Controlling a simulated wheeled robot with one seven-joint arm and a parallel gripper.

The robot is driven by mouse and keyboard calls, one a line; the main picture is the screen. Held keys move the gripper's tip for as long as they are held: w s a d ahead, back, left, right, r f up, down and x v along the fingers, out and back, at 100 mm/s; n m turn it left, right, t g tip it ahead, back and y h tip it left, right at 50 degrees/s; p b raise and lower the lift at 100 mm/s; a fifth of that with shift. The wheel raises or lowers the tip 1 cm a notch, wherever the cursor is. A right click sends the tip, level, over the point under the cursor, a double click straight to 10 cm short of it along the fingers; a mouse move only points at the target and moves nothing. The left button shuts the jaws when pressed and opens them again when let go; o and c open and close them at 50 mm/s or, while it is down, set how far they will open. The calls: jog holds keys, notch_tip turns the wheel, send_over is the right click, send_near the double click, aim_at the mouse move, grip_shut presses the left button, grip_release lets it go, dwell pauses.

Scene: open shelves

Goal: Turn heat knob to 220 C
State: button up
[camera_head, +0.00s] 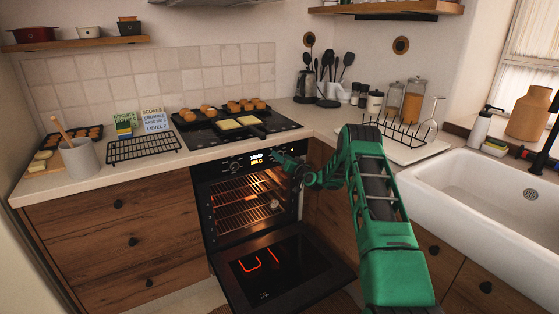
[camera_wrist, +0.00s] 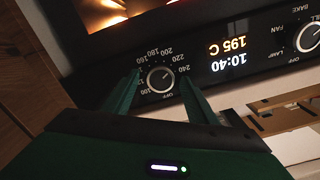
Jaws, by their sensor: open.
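The heat knob (camera_wrist: 161,79) is a dark round dial on the oven's black control panel, ringed by white temperature numbers. In the wrist view, the panel appears upside down, and the lit display (camera_wrist: 228,53) reads 195 C and 10:40. My gripper (camera_wrist: 161,84) is open, with one green finger on each side of the knob. I cannot tell whether either finger touches it. In the head view, my gripper (camera_head: 292,162) is at the right end of the panel and hides the heat knob. The oven (camera_head: 207,200) is lit inside.
The oven door (camera_head: 328,262) hangs open below my arm. A second knob (camera_wrist: 307,38), marked OFF, LAMP, FAN and BAKE, is beyond the display. Trays of baked goods (camera_head: 181,121) stand on the cooktop above. The sink (camera_head: 480,180) is to the right.

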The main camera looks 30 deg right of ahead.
jog(key=s, duration=1)
jog(key=shift+d, duration=0.25)
jog(key=shift+s, duration=0.1)
jog(key=s+a+r+n+g+y, duration=0.2)
jog(key=s+a+r+n+g, duration=0.15)
jog(key=a+r, duration=0.3)
jog(key=s+a+r+g, duration=0.4)
jog(key=s+g, duration=0.1)
jog(key=s, duration=0.5)
jog(key=s+a+r+m+g, duration=0.1)
jog(key=s+a+g, duration=0.1)
jog(key=s, duration=1.4)
jog(key=s+a+r+m+g+h, duration=0.1)
jog(key=s+g, duration=0.3)
jog(key=s, duration=1.2)
jog(key=s+a+r+m+g+h, duration=0.1)
jog(key=s+a+r+m+g, duration=0.2)
jog(key=s, duration=1.3)
jog(key=shift+s+a+g, duration=0.3)
jog(key=shift+a+g, duration=0.05)
